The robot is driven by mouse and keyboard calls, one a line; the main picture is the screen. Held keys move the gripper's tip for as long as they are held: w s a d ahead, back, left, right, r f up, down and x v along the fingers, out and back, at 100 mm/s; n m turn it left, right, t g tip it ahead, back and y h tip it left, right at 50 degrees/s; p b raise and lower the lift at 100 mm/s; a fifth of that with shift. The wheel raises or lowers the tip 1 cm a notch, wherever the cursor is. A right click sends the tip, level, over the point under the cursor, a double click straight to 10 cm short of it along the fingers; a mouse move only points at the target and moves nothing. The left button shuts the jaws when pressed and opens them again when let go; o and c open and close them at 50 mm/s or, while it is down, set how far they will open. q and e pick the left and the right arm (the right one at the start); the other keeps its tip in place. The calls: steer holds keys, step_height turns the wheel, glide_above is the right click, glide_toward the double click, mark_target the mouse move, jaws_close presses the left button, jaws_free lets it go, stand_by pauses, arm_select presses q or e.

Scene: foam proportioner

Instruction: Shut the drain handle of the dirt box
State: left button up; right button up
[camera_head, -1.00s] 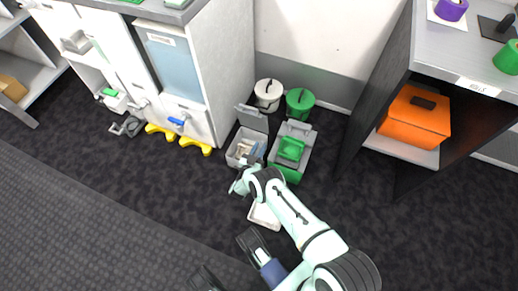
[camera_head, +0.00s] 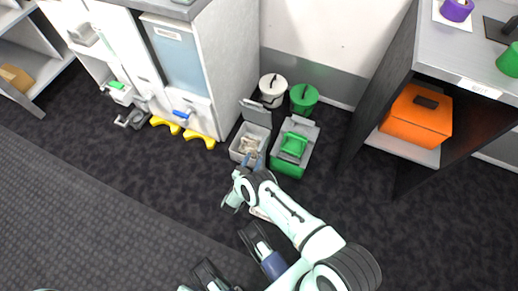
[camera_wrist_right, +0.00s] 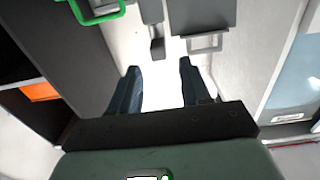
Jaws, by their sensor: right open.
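A blue handle (camera_head: 181,114) shows low on the front of the white cabinet (camera_head: 232,75), below a pale blue panel (camera_head: 172,55). I cannot tell for sure whether it is the dirt box's drain handle, or exactly how far it is turned.
A green box (camera_head: 288,166) stands right of the grey box, with white (camera_head: 272,90) and green (camera_head: 304,97) buckets behind. Yellow feet (camera_head: 199,139) stick out below the cabinet. A shelf with an orange box (camera_head: 416,116) stands at right. The dark floor left of my arm is clear.

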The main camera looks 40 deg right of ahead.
arm_select(q)
steer(key=shift+w+d+r+t, duration=0.1)
steer(key=shift+w+r+t, duration=0.2)
steer(key=shift+w+r, duration=0.35)
arm_select(e)
steer(key=shift+v, duration=2.1)
arm_select(q)
steer(key=shift+w+f, duration=0.1)
steer(key=shift+f, duration=0.05)
